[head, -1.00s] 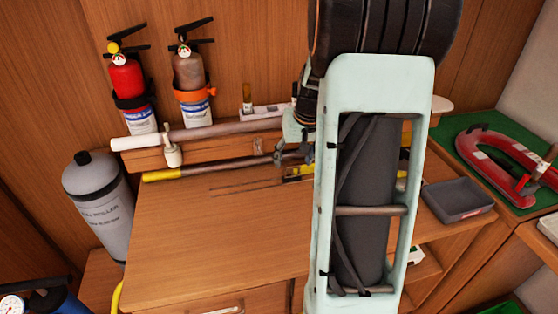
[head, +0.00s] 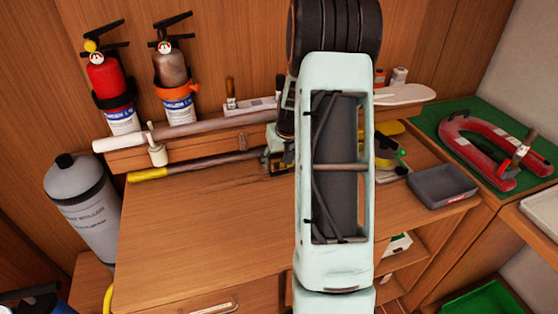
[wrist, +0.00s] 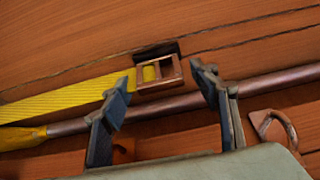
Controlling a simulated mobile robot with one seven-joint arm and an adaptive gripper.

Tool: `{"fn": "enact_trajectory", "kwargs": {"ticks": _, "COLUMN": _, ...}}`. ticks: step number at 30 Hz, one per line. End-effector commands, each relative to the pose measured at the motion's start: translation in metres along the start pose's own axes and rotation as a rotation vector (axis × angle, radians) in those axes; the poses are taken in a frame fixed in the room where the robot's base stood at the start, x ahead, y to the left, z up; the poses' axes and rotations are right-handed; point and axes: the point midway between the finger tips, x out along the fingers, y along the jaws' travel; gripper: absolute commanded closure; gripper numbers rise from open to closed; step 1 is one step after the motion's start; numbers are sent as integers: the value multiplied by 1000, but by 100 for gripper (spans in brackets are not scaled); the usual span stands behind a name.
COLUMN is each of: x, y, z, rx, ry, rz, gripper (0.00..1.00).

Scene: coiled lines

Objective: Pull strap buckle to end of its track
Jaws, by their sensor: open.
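In the wrist view a brown, rectangular, open-framed buckle (wrist: 160,74) sits at the end of a yellow strap (wrist: 70,94) that runs off to the left. A dark slot lies just behind the buckle. My gripper (wrist: 163,80) is open, with one finger to the left and the other to the right of the buckle. The fingers look apart from it; their exact depth is unclear. In the head view my gripper (head: 277,160) is low over the back of the wooden worktop (head: 190,230), and my arm hides the buckle.
A brown rod with a yellow end (head: 205,164) lies beside the gripper along the back of the worktop; its shaft (wrist: 265,85) passes close to the fingers. A grey tray (head: 441,186) stands at the right. The worktop's front left is clear.

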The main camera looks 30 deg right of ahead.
Motion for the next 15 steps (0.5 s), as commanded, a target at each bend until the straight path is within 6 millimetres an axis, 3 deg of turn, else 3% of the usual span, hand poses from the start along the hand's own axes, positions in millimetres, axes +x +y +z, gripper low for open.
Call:
{"fn": "enact_trajectory", "kwargs": {"ticks": 10, "x": 4, "y": 0, "z": 0, "rx": 0, "ry": 0, "rz": 0, "gripper": 44}}
{"fn": "enact_trajectory", "kwargs": {"ticks": 15, "x": 4, "y": 0, "z": 0, "rx": 0, "ry": 0, "rz": 0, "gripper": 62}}
